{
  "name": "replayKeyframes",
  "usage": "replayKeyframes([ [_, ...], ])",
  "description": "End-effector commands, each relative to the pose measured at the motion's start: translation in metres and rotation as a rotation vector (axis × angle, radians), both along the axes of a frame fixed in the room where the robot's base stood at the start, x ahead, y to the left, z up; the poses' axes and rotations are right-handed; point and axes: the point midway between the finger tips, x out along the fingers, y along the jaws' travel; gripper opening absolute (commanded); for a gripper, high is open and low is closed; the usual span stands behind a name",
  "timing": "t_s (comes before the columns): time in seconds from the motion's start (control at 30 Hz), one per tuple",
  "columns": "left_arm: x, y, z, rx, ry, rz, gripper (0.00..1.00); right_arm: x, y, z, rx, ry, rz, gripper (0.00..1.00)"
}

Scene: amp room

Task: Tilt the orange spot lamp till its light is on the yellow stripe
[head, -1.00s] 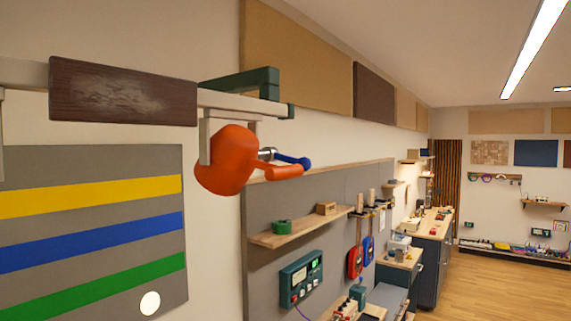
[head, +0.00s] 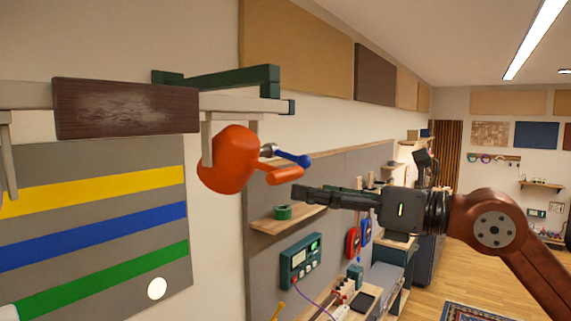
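The orange spot lamp (head: 226,160) hangs from a pale rail, with an orange handle (head: 285,176) and a blue-ended lever (head: 292,159) on its right side. Its round white light spot (head: 157,288) is on the grey panel, just below the green stripe (head: 110,280). The yellow stripe (head: 100,190) is at the top, above the blue stripe (head: 95,238). My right gripper (head: 297,192) reaches in from the right, its fingertips close to the orange handle's end. Its fingers are seen side-on, and I cannot tell their gap or any contact. My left gripper is not in view.
A dark wooden board (head: 126,108) and a green bracket (head: 225,80) are at the rail, left of and above the lamp. Below my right gripper are a shelf (head: 285,219) with a green roll and a wall meter (head: 300,262).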

Motion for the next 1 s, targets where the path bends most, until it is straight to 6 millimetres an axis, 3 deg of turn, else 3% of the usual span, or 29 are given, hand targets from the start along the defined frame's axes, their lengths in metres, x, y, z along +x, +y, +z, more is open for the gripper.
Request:
replayKeyframes([
  [0.03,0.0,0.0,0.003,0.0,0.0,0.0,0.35,-0.018,0.0,0.015,-0.04,-0.051,-0.018,0.78],
  [0.1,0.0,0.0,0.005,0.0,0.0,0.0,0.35,-0.036,-0.001,0.025,-0.085,-0.1,-0.042,0.78],
  [0.27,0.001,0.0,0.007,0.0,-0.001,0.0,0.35,-0.054,-0.001,0.036,-0.135,-0.158,-0.072,0.78],
  [0.73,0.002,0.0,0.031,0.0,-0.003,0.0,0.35,-0.018,0.048,0.04,-0.136,-0.16,-0.072,0.78],
  [1.0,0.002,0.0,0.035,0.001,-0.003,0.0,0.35,-0.009,0.06,0.038,-0.136,-0.161,-0.072,0.78],
])
